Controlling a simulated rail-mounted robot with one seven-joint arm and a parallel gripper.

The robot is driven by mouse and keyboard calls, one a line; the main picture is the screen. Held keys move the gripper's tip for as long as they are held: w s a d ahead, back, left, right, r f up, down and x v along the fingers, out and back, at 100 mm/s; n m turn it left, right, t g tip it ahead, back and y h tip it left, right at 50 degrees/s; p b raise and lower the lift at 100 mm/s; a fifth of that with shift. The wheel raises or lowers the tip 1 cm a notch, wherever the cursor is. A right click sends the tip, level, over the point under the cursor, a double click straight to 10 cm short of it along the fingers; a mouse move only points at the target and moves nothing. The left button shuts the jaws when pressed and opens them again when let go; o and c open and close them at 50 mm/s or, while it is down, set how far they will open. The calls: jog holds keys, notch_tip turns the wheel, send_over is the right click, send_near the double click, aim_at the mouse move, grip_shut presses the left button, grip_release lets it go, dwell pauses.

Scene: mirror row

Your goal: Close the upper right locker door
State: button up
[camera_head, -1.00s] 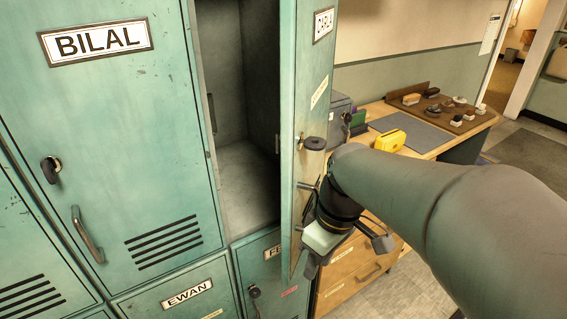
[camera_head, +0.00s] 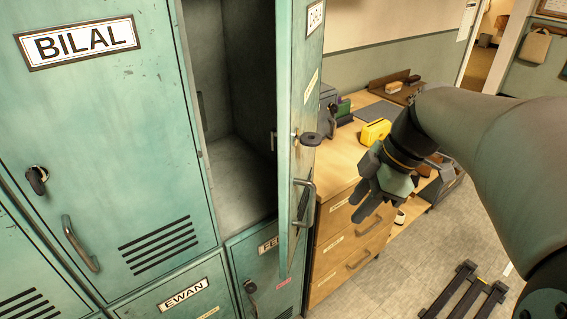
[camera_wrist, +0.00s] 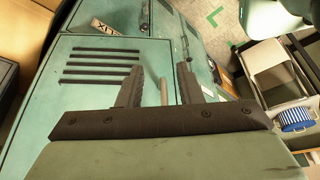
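The upper right locker door (camera_head: 298,130), green, stands swung wide open, nearly edge-on. It carries a name plate (camera_head: 316,16), a lock knob (camera_head: 318,138) and a handle (camera_head: 303,203). The locker interior (camera_head: 245,110) behind it looks empty. My gripper (camera_head: 358,205) is right of the door's outer face, near handle height and apart from it. In the wrist view its two dark fingers (camera_wrist: 160,72) are spread. A thin rod, apparently the handle (camera_wrist: 163,92), shows between them. A vented green door face (camera_wrist: 98,66) lies beyond the fingers.
A wooden drawer cabinet (camera_head: 350,235) stands close behind my gripper, with a yellow object (camera_head: 375,132) on top. A dark rack (camera_head: 465,290) lies on the floor at right. Open floor surrounds it.

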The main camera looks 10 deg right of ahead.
jog(key=p, duration=0.2)
send_over(306, 223)
jog(key=shift+d, duration=0.15)
jog(key=shift+f, duration=0.55)
grip_shut()
